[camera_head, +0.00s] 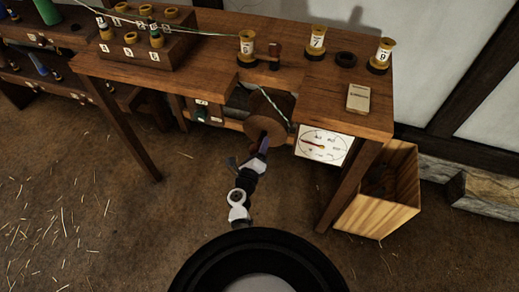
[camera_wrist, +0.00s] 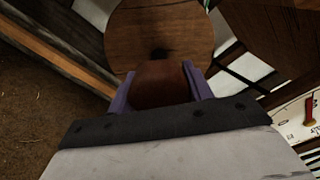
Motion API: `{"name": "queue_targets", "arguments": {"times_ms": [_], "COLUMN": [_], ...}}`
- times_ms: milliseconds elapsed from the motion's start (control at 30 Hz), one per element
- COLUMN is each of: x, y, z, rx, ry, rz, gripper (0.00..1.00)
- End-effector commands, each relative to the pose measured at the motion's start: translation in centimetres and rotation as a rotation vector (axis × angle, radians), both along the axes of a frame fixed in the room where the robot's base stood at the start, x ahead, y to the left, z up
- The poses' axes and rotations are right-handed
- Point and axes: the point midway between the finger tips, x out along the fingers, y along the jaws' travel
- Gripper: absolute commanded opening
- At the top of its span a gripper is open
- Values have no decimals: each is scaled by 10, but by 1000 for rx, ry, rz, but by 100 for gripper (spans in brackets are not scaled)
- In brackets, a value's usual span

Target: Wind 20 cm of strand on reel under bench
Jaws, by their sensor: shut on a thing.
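The wooden reel (camera_head: 266,116) sits under the bench (camera_head: 212,60), in a gap at its front edge. Its round brown end faces me in the wrist view (camera_wrist: 160,37). A pale strand (camera_head: 283,112) runs over the reel's side. My gripper (camera_head: 262,147) reaches up from below to the reel's front. In the wrist view its purple fingers (camera_wrist: 160,88) are shut on a reddish-brown handle (camera_wrist: 161,83) in front of the reel's end. The dial (camera_head: 324,146) hangs right of the reel, with a red pointer toward its left. How the handle joins the reel is hidden.
A wooden crate (camera_head: 408,203) stands on the floor at the right. Bobbins numbered 5 (camera_head: 247,46), 7 (camera_head: 316,40) and another (camera_head: 382,56) stand on the bench. A bench leg (camera_head: 346,185) stands between reel and crate. Floor at left is open, with straw scraps.

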Motion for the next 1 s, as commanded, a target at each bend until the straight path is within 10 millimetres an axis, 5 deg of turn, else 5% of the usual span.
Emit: {"name": "queue_targets", "arguments": {"times_ms": [400,933,967,1000], "x": [1,1,1,1], "y": [0,0,0,0], "z": [1,1,1,1], "rx": [169,190,190,190], "ry": [-58,-65,-65,-65], "rz": [1,1,1,1], "gripper": [28,28,53,58]}}
